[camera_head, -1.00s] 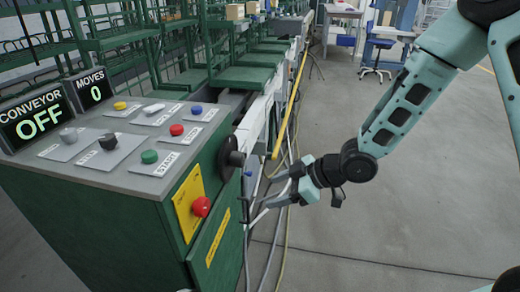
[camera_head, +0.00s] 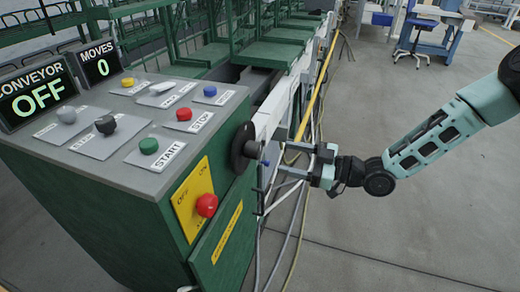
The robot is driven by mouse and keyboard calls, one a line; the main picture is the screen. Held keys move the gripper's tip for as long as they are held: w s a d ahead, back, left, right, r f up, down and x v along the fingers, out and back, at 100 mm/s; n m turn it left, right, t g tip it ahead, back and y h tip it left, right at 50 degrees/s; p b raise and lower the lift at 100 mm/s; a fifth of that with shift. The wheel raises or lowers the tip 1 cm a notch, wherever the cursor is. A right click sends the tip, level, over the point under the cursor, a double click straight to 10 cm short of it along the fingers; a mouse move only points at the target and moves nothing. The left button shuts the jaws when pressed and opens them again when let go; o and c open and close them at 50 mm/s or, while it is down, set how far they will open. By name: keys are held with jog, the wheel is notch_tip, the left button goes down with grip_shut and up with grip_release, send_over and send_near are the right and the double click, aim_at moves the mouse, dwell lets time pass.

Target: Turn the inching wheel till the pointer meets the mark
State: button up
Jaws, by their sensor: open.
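The inching wheel appears to be the black round wheel (camera_head: 241,148) on the right side of the green control cabinet (camera_head: 110,215), seen nearly edge-on. My gripper (camera_head: 275,160) is just right of the wheel, its fingers pointing left towards it. The fingers are open with nothing seen between them. The fingertips come close to the wheel's hub side; I cannot tell whether they touch it. I cannot make out the pointer or the mark in this view.
The cabinet top has several buttons and knobs, and displays reading OFF (camera_head: 38,97) and MOVES 0 (camera_head: 98,63). A red knob (camera_head: 207,205) sits on a yellow plate below the wheel. Cables (camera_head: 290,235) run along the floor. Open floor (camera_head: 410,240) lies to the right.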

aim_at(260, 152)
jog(key=x, duration=0.9)
jog(key=shift+p, duration=0.3)
jog(key=shift+s, duration=0.1)
jog(key=c, duration=1.4)
jog(key=shift+f+n+b, duration=0.1)
jog(key=shift+n+b, duration=0.2)
jog(key=shift+b, duration=0.1)
